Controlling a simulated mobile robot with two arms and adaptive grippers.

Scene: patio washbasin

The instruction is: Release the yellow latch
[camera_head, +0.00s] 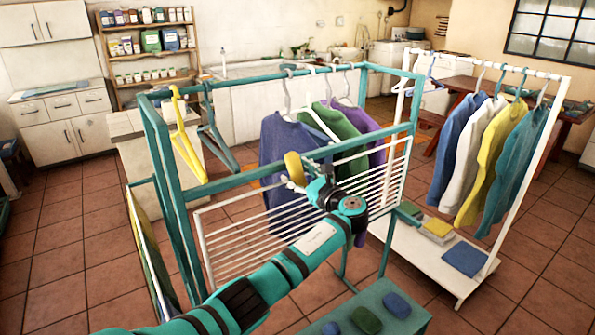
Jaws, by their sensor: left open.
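The yellow latch (293,167) is a rounded, upright piece by the front bar of the teal drying frame (265,172). My left arm reaches up from the bottom of the view. My left gripper (289,183) is open, with its fingertips just below the latch. The gripper's wrist hides part of the view, and I cannot tell whether the fingers touch the latch. A white wire rack (240,246) hangs folded down under the front bar. My right gripper is not in view.
A white clothes rail (530,165) stands at the right. A low teal bench (345,300) with several rounded items is at the front.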

